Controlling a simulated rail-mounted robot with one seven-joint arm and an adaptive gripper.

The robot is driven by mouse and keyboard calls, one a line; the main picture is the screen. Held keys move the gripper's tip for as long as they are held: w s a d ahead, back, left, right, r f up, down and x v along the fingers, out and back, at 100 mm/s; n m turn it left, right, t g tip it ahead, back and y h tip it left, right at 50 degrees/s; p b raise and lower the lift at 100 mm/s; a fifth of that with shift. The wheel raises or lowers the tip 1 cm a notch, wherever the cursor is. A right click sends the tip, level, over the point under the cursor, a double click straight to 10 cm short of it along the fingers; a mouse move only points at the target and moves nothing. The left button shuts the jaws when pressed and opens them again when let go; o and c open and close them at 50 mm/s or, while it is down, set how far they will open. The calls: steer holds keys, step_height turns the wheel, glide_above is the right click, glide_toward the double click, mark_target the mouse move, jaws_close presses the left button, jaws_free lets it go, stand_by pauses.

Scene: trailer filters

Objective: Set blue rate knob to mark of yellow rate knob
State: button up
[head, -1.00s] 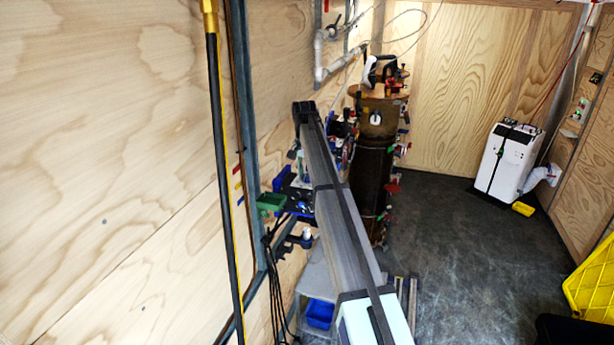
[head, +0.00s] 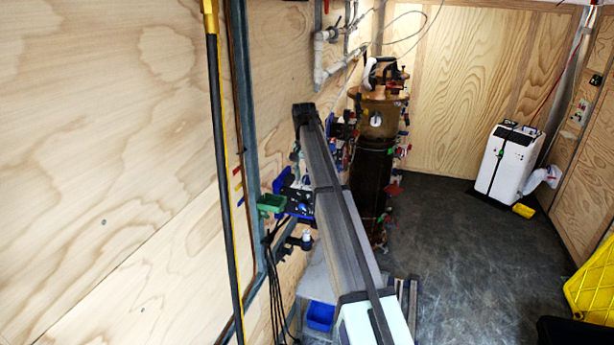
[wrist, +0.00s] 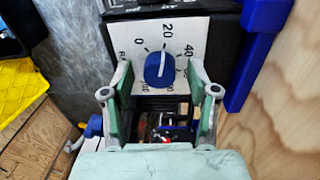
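The blue rate knob (wrist: 159,70) shows in the wrist view, on a white dial plate (wrist: 190,32) with printed marks including 0, 20 and 40. Its white pointer line is close to upright, leaning slightly right, toward the 20. My gripper (wrist: 160,76) is open, with one green-padded finger on each side of the knob. Gaps show between both fingers and the knob, so neither seems to touch it. The yellow rate knob cannot be made out in either view. In the head view my arm hides the area around the gripper.
A blue bracket (wrist: 257,50) stands right of the dial, beside the wooden wall (wrist: 285,110). A yellow crate (wrist: 25,85) is at the left. In the head view, a dark cylinder (head: 372,175) with several fittings stands beyond my arm.

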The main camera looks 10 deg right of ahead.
mark_target(306, 177)
step_height(306, 177, up, 12)
steer(key=shift+w+a, duration=0.15)
steer(key=shift+a, duration=0.05)
stand_by(0.4)
